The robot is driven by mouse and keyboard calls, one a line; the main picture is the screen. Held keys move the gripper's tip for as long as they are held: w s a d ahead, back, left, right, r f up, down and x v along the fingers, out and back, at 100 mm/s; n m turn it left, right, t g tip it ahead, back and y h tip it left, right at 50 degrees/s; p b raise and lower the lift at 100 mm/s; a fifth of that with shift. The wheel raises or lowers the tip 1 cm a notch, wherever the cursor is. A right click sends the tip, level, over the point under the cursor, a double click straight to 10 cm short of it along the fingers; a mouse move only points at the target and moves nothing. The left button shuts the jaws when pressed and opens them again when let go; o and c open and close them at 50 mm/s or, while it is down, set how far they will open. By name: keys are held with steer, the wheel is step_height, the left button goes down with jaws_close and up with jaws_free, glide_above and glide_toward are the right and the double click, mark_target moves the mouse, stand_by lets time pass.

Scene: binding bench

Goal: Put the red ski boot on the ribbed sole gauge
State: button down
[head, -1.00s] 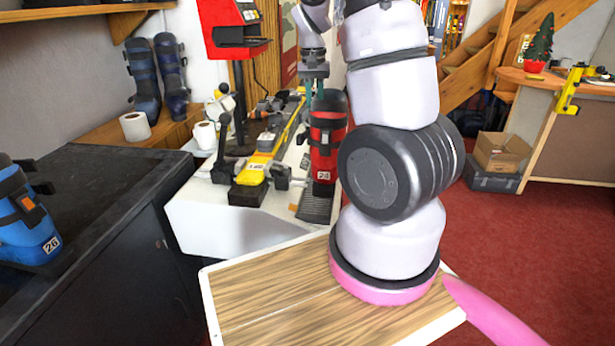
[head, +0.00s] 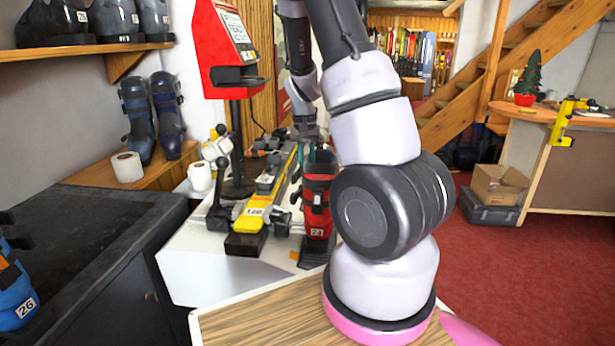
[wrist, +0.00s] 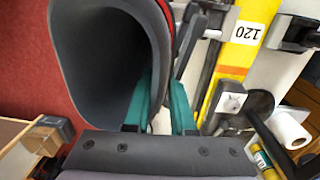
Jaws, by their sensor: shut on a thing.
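The red ski boot (head: 317,208), with black buckles and a "24" label, stands upright on the white bench. It is at the dark ribbed sole gauge (head: 312,256), whose near end shows in front of it. I cannot tell whether its sole touches the gauge. My gripper (head: 311,158) is at the top of the boot, partly hidden by the cuff and my arm. In the wrist view, my teal fingers (wrist: 166,106) are shut on the cuff wall. The boot's grey-lined opening (wrist: 100,60) fills the upper left there.
A yellow ski (head: 252,213) labelled 120 lies in clamps (head: 217,215) left of the boot. A red machine (head: 228,50) on a post stands behind. A dark counter (head: 95,225) with a blue boot (head: 14,295) is at left. A wooden top (head: 260,320) is in front.

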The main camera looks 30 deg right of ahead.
steer(key=shift+f, duration=1.5)
steer(key=c, duration=0.8)
jaws_free()
steer(key=shift+o, duration=0.2)
steer(key=r, duration=1.2)
steer(key=shift+w+a, duration=0.15)
steer(key=shift+a, duration=0.15)
steer(key=s+a+r+n+t+y, duration=0.1)
steer(key=s+a+r+t, duration=0.2)
steer(key=s+a+r, duration=0.3)
steer(key=s+a+r+n+t+y, duration=0.1)
steer(key=s+a+r+t, duration=0.3)
steer(key=s+r, duration=0.9)
steer(key=s+a, duration=0.1)
steer(key=a, duration=0.1)
steer(key=shift+a+n+t+y, duration=0.3)
steer(key=shift+a, duration=0.1)
